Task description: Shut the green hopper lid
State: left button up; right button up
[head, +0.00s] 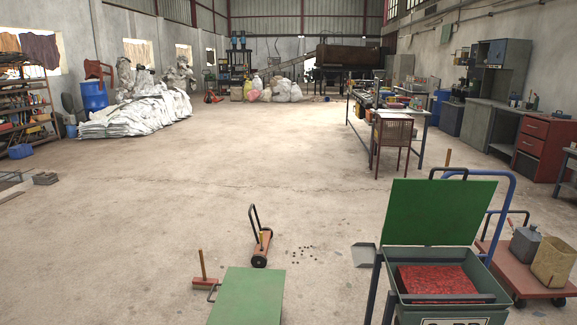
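The green hopper lid (441,212) stands open and upright, tilted back at the rear of the hopper (478,262), at the lower right. The hopper is a dark green bin on legs with a white label on its front, cut off by the bottom edge. Its open top shows red granular material (436,281) inside. A dark handle shows at the lid's top edge. Neither of my grippers is in view.
A flat green panel (248,296) with a side handle lies left of the hopper. A red flat cart (538,279) with cans stands close on the right. A brush (206,282), a wheeled tool (261,243) and a dustpan (363,255) are on the floor. The middle floor is clear.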

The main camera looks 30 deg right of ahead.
aim_at(432, 211)
jog(key=z, duration=1.95)
jog(key=i+l, duration=0.1)
jog(key=l, duration=0.25)
jog(key=i+l+u, duration=0.1)
jog(key=l, duration=0.3)
